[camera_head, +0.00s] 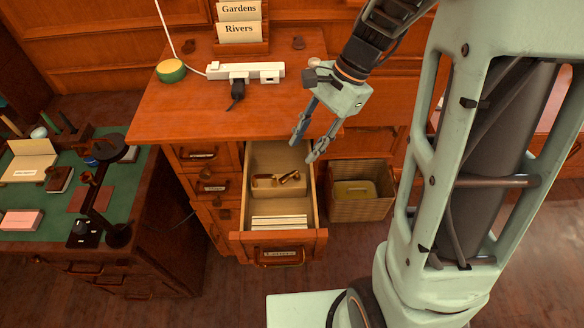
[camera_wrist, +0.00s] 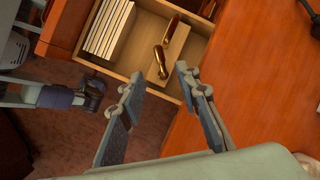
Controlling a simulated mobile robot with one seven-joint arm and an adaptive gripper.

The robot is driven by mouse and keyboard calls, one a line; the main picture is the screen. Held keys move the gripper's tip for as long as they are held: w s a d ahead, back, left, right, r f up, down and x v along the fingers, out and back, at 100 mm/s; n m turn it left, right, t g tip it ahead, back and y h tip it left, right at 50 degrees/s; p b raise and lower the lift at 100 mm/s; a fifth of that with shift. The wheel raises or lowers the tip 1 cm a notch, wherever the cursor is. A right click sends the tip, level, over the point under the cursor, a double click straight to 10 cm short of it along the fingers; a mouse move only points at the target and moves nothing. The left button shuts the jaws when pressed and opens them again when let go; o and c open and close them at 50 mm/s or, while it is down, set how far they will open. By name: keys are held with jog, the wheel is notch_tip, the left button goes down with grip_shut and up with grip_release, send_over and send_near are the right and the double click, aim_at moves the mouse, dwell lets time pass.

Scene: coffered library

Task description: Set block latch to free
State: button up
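My gripper (camera_head: 306,146) is open and empty, its two fingers pointing down above the right side of a pulled-out drawer (camera_head: 308,195). In the wrist view my gripper (camera_wrist: 158,76) has its fingers spread apart, with the drawer (camera_wrist: 143,82) beyond them. Inside the drawer, small brass-and-brown pieces (camera_head: 289,177) rest on or by a pale wooden divider; one brass piece (camera_wrist: 160,60) shows between and beyond the fingertips. I cannot tell which part is the block latch. Small dark turn pieces (camera_head: 206,173) sit on the closed drawer fronts at left. Nothing is seen touching the fingers.
White cards (camera_head: 279,221) fill the drawer's front part. A wicker basket (camera_head: 345,210) stands right of the drawer. A green-topped desk (camera_head: 45,200) is at left.

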aim_at(287, 176)
jog(key=x, duration=0.9)
jog(key=shift+s+a+f+b, duration=0.15)
jog(key=shift+f+b, duration=0.1)
jog(key=shift+b, duration=0.15)
grip_shut()
